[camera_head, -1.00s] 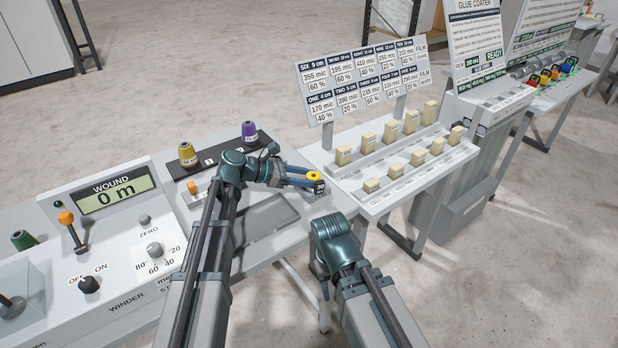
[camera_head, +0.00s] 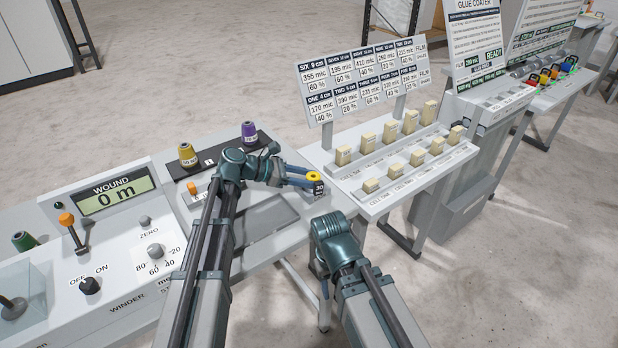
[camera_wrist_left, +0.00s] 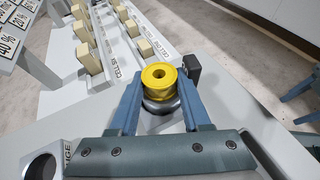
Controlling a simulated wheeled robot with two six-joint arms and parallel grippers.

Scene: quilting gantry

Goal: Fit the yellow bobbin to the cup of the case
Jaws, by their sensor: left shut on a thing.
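The yellow bobbin (camera_head: 314,176) is between the fingers of my left gripper (camera_head: 311,179), at the right end of the light grey bench. In the left wrist view the bobbin (camera_wrist_left: 159,76) is upright, with its round hole facing up. A dark grey round part (camera_wrist_left: 161,104), which looks like the cup of the case, shows just below it. I cannot tell whether the bobbin is seated in it. My left gripper (camera_wrist_left: 159,84) is shut on the bobbin. My right gripper (camera_head: 322,279) hangs off the bench's front edge, and its fingers are mostly hidden.
A small black labelled block (camera_head: 319,188) stands beside the bobbin; it also shows in the left wrist view (camera_wrist_left: 193,68). A yellow cone (camera_head: 187,155) and a purple cone (camera_head: 249,133) stand on a dark strip behind. A tray rack (camera_head: 430,176) with several cream blocks is at right.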

